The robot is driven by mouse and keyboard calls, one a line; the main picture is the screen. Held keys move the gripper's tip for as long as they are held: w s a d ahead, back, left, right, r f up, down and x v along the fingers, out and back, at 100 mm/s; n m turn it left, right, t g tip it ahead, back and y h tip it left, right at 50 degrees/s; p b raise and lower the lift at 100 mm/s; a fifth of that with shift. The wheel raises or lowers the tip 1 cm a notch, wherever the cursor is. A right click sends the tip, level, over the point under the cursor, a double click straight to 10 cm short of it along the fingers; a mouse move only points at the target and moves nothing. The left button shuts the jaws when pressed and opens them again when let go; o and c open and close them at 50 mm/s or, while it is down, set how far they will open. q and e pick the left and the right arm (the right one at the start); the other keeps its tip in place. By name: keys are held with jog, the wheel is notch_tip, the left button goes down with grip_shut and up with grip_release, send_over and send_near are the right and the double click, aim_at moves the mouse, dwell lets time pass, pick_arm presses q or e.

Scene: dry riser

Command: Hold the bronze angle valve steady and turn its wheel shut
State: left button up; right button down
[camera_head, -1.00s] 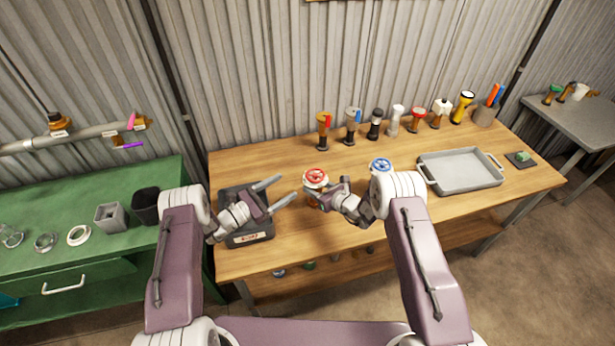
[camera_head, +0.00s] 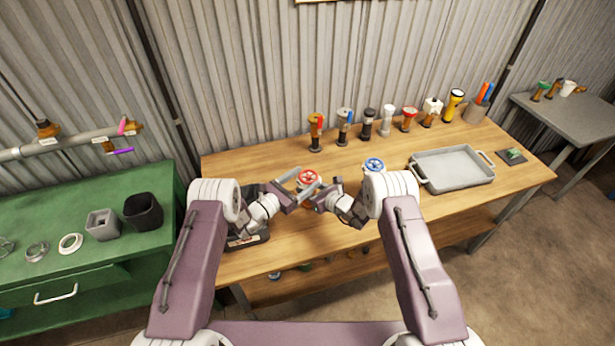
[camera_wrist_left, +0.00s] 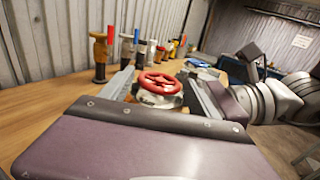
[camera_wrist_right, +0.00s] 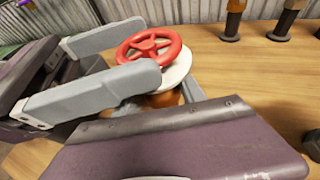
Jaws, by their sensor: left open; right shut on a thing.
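The bronze angle valve has a red wheel (camera_head: 307,178) on top and stands on the wooden bench. The wheel also shows in the left wrist view (camera_wrist_left: 160,84) and right wrist view (camera_wrist_right: 149,46); the bronze body (camera_wrist_right: 163,98) shows below it, partly hidden. My right gripper (camera_head: 317,198) is shut on the valve body under the wheel. My left gripper (camera_head: 298,184) is open, with its two fingers at either side of the wheel. I cannot tell whether either finger touches the rim.
A blue-wheeled valve (camera_head: 373,165) stands to the right, near a grey tray (camera_head: 453,182). Several fittings and a yellow torch (camera_head: 453,104) line the bench's back edge. A dark bin (camera_head: 248,240) sits below my left arm. A green cabinet (camera_head: 95,235) stands at left.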

pick_arm(q)
jog(key=shift+x, duration=1)
jog(key=c, duration=1.1)
jog(key=shift+w+m+g+h, duration=0.1)
jog(key=shift+m+g+h, duration=1.8)
jog(key=shift+m+g, duration=0.4)
jog(key=shift+g, duration=0.7)
jog(key=shift+a, duration=0.1)
jog(key=o, duration=1.1)
